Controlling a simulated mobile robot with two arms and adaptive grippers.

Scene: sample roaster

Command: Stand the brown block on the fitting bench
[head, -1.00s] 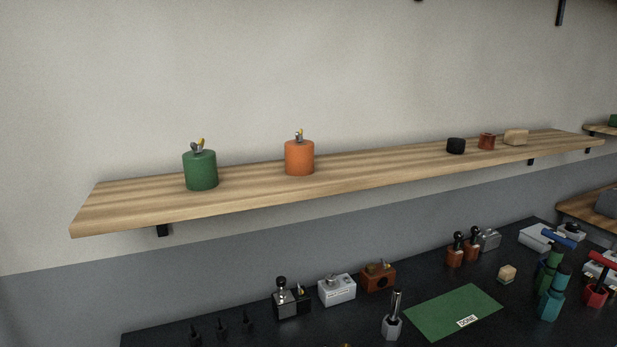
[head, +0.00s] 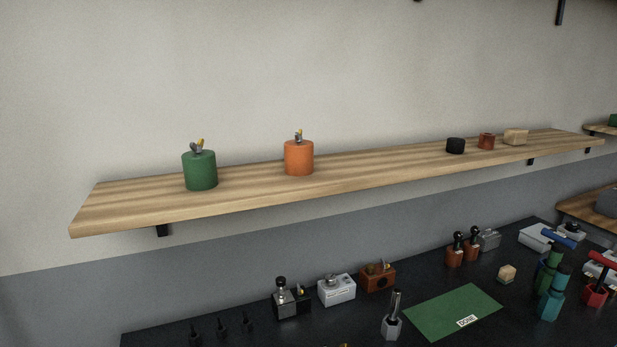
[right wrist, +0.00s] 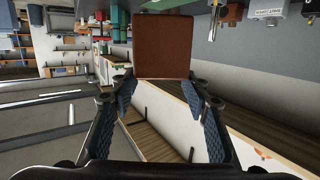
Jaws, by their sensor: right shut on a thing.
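A brown block (right wrist: 163,47) with a plain flat face shows in the right wrist view. My right gripper (right wrist: 161,84) is shut on it, with a finger at each side of its lower edge. The block hides what lies straight behind it. Neither gripper shows in the head view. A dark bench (head: 250,335) with small tools on it runs along the bottom of the head view. I cannot tell whether it is the fitting bench.
A wooden shelf (head: 240,190) above the bench holds a green canister (head: 200,171), an orange canister (head: 298,158) and small blocks. On the bench, a green mat (head: 450,309) marked DONE is bare, with tools and small boxes around it.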

